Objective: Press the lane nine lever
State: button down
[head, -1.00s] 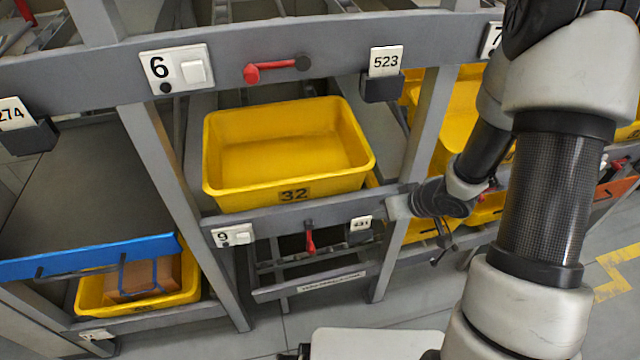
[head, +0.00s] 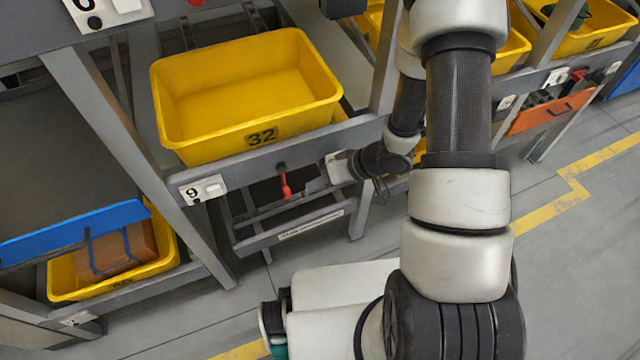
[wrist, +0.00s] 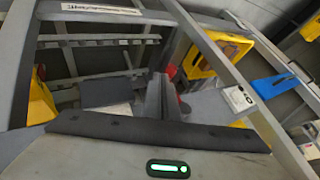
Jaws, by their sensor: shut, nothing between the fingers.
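The lane nine lever (head: 285,186) is red with a dark pivot and hangs down from the grey rail below yellow bin 32. The white 9 plate (head: 201,189) is on the same rail, left of the lever. My gripper (head: 314,186) is shut and empty, just right of the lever in the head view. In the wrist view, my closed fingers (wrist: 163,97) partly cover the red lever (wrist: 172,71), and more red shows at their right side. I cannot tell whether they touch it. The 9 plate also shows there (wrist: 240,97).
Yellow bin 32 (head: 170,119) sits on the shelf just above the rail. A lower grey bar with a label strip (head: 311,224) is under the lever. A blue-edged panel (head: 75,232) and a yellow bin with a brown box are at left.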

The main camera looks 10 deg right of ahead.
jog(key=b+x, duration=0.1)
jog(key=x, duration=0.5)
jog(key=shift+b, duration=0.4)
